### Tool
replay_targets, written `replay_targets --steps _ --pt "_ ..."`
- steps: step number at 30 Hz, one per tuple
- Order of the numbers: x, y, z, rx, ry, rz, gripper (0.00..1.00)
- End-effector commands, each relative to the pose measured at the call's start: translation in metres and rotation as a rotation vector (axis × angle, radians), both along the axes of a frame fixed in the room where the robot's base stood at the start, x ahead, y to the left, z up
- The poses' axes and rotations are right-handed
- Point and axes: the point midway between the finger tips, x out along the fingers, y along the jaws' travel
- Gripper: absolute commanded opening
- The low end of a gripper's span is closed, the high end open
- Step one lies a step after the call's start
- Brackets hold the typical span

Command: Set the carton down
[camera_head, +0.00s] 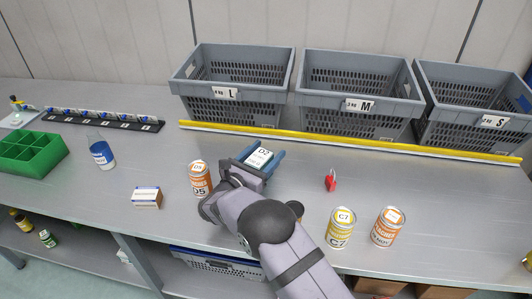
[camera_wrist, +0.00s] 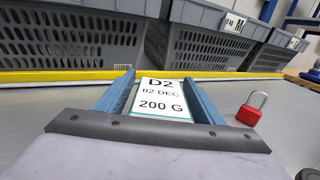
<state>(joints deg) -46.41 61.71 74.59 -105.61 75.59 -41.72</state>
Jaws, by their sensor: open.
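The carton (camera_head: 259,158) has a white top marked D2; in the wrist view the carton (camera_wrist: 162,100) also reads 02 DEC and 200 G. My gripper (camera_wrist: 158,76) is open, with a finger on either side of the carton. The carton's lower part is hidden, so I cannot tell from the pictures how its base meets the bench.
Grey crates L (camera_head: 197,101), M (camera_head: 392,106) and S (camera_head: 434,119) stand behind the yellow strip (camera_head: 345,142). An orange can (camera_head: 199,183) is close left of my gripper; a red padlock (camera_head: 330,183) lies right. A small box (camera_head: 147,198) and two cans (camera_head: 341,231) (camera_head: 387,228) stand nearer the front.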

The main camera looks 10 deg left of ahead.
Motion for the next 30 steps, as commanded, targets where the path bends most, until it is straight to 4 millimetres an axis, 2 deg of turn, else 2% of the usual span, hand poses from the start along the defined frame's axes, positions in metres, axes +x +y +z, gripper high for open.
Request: replay_targets --steps 5,12,15,21,30 --pt "-0.001 0.001 0.004 0.000 0.000 0.001 0.62" --pt "-0.031 0.014 0.000 0.001 -0.001 0.004 0.62" --pt "-0.028 0.012 0.023 0.005 -0.004 0.000 0.62" --pt "-0.028 0.011 0.053 0.003 -0.002 0.000 0.62" --pt "-0.028 0.011 0.073 0.001 0.000 0.000 0.62"
